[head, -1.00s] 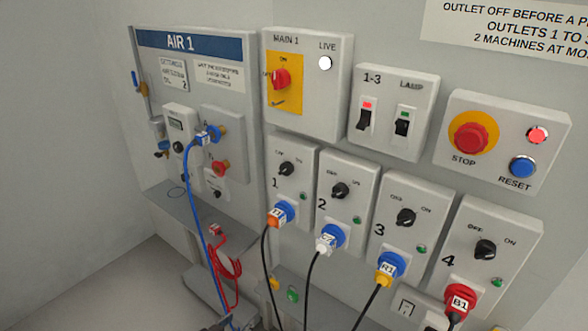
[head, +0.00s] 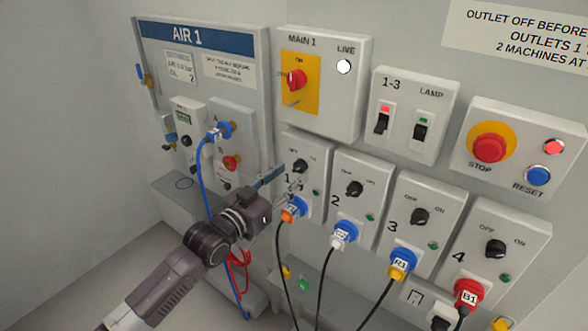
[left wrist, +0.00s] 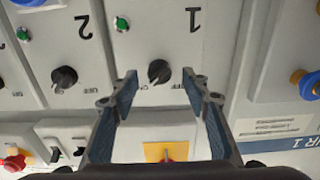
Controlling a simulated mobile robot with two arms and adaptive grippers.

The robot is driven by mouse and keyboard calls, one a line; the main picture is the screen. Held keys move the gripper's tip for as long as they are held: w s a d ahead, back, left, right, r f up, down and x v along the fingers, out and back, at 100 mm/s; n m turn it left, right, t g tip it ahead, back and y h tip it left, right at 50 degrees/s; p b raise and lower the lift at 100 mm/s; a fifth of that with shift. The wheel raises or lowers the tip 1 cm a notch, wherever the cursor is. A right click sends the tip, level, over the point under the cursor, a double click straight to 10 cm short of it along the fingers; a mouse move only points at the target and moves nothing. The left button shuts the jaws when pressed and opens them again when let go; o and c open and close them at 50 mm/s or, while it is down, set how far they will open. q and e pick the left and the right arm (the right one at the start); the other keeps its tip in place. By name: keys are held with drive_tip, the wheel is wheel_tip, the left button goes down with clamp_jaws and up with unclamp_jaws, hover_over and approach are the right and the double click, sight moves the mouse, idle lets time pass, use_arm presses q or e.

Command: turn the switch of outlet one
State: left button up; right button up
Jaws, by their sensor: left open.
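The black rotary switch of outlet one (head: 300,166) sits on the upper part of the panel marked 1, with OFF and ON printed beside it. In the left wrist view the same switch (left wrist: 159,71) lies between my open fingertips, seen upside down. My left gripper (head: 276,181) is open and empty, just in front of and to the left of the switch; it also shows in the left wrist view (left wrist: 160,85). I cannot tell whether a finger touches the panel. A blue plug (head: 293,207) with an orange collar sits in the socket below. My right gripper is not in view.
Switch two (head: 354,188) is close on the right, with switches three (head: 420,216) and four (head: 495,249) beyond. The MAIN 1 box (head: 318,112) is above. The AIR 1 board (head: 185,70) is left. Cables hang below the sockets.

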use_arm(q)
drive_tip(key=shift+x, duration=0.95)
drive_tip(key=shift+w+d, duration=0.25)
drive_tip(key=shift+w, duration=0.05)
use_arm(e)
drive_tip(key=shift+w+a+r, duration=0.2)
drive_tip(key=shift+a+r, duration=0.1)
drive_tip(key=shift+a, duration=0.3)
use_arm(q)
drive_tip(key=c, duration=1.2)
drive_tip(key=shift+o, duration=0.2)
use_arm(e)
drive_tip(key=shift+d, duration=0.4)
